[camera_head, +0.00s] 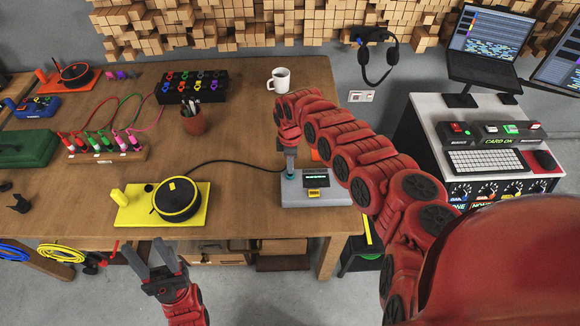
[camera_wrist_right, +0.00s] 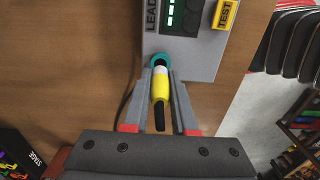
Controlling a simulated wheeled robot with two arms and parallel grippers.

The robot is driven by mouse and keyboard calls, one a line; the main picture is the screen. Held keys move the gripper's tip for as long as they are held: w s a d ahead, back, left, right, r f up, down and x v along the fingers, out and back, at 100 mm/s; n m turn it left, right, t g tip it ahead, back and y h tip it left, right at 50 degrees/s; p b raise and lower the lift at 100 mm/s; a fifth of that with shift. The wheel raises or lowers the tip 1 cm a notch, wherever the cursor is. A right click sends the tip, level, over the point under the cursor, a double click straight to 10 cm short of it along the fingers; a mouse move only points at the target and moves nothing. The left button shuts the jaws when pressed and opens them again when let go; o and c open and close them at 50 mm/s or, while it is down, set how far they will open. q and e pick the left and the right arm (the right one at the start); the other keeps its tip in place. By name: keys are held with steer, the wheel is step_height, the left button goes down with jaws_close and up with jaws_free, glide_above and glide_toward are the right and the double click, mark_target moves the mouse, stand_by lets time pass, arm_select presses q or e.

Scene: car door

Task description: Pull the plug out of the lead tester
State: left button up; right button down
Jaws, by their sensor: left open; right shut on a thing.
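The grey lead tester (camera_head: 335,190) sits at the right front of the wooden table; its lit display and yellow TEST button show. In the right wrist view the tester (camera_wrist_right: 188,66) has a teal ring socket (camera_wrist_right: 157,58). The yellow plug (camera_wrist_right: 161,88), with a pale front band and black tail, is at the socket; how deep it sits cannot be told. My right gripper (camera_wrist_right: 160,82) is shut on the plug, a finger on each side; it also shows in the head view (camera_head: 289,160). My left gripper (camera_head: 150,258) is open and empty, in front of the table's edge.
A yellow board (camera_head: 135,212) with a black round reel (camera_head: 177,200) is left of the tester, a dark cable running between them. A white mug (camera_head: 280,80) and pen cup (camera_head: 193,122) stand behind. The table between pen cup and tester is mostly clear.

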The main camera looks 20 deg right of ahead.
steer(key=shift+r+p, duration=1.2)
steer(key=shift+r, duration=0.45)
